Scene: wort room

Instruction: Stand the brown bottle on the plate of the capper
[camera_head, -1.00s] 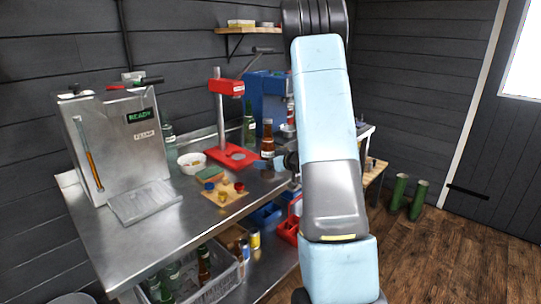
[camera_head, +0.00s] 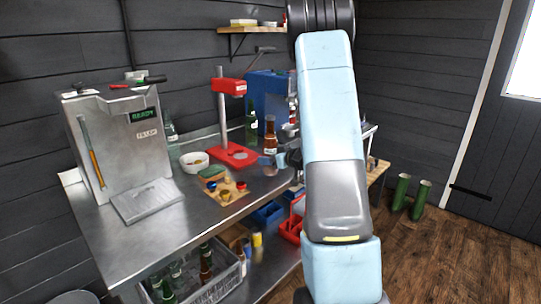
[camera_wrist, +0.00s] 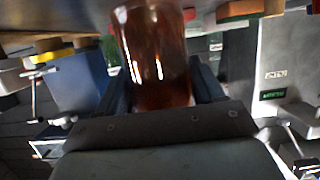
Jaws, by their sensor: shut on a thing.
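The brown bottle (camera_head: 270,138) is upright in the head view, to the right of the red capper (camera_head: 230,88). The capper's red plate (camera_head: 234,156) shows bare, with no bottle on it. My gripper (camera_head: 278,160) is low on the bottle, partly hidden behind my arm. In the wrist view the brown bottle (camera_wrist: 155,55) stands between the fingers of my gripper (camera_wrist: 160,88), which is shut on it. The bottle's base is partly hidden, so I cannot tell its clearance above the bench.
A green bottle (camera_head: 251,124) stands behind the capper. A blue machine (camera_head: 268,92) stands behind the bottle.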

